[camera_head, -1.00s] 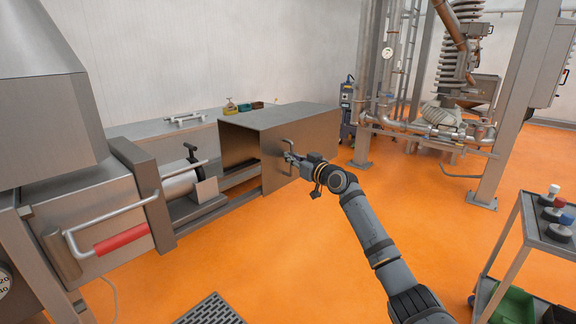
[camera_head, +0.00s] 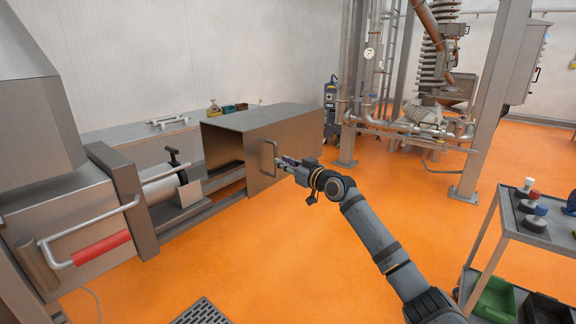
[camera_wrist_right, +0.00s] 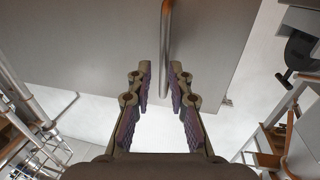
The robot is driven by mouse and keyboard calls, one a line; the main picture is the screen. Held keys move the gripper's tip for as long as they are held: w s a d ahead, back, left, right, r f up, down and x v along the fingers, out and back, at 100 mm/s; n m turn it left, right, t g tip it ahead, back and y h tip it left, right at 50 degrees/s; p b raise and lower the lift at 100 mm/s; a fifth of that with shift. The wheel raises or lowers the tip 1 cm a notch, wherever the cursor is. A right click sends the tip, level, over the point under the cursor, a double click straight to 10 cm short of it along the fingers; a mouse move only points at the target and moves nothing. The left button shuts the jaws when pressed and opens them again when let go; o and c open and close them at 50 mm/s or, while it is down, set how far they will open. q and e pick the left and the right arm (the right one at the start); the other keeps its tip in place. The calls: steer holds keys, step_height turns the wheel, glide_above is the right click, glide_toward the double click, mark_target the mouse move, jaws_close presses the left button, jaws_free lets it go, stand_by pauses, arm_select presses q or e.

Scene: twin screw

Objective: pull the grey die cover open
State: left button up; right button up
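The grey die cover (camera_head: 285,130) is a box-shaped metal hood at the middle left of the head view. It stands over the rails, apart from the barrel end (camera_head: 160,188), with a gap between them. A U-shaped handle (camera_head: 268,158) is on its front face. My right gripper (camera_head: 281,163) is just right of the handle, pointing at the cover. My left gripper is not in view.
A red-gripped bar (camera_head: 100,248) is on the machine at left. A trolley (camera_head: 540,232) with knobs and bins stands at right. A steel frame with pipes (camera_head: 410,128) is behind. The orange floor (camera_head: 300,260) in front is clear apart from a grate (camera_head: 203,311).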

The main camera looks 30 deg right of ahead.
steer(key=s, duration=0.3)
steer(key=shift+s+d, duration=0.15)
steer(key=shift+s, duration=0.15)
